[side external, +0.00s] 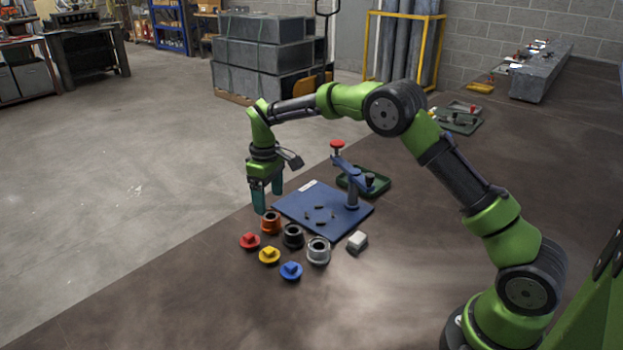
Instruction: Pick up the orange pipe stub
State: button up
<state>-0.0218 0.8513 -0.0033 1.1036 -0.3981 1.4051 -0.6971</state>
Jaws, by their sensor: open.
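The orange pipe stub (270,223) is a short ring-like piece standing upright on the brown table, at the front left corner of a blue plate. My gripper (268,206) points down with teal fingers, open and empty. In the picture its fingertips are just above and left of the orange stub. I cannot tell the exact gap between them or whether a finger is beside the stub.
A black stub (292,236) and a grey stub (318,251) stand close by. Red (250,241), yellow (269,256) and blue (291,271) caps lie in front.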

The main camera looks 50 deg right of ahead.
aim_at(272, 217)
jog(key=shift+s+d+f, duration=0.1)
jog(key=shift+s+f, duration=0.05)
jog(key=shift+f, duration=3.4)
jog(key=c, duration=1.1)
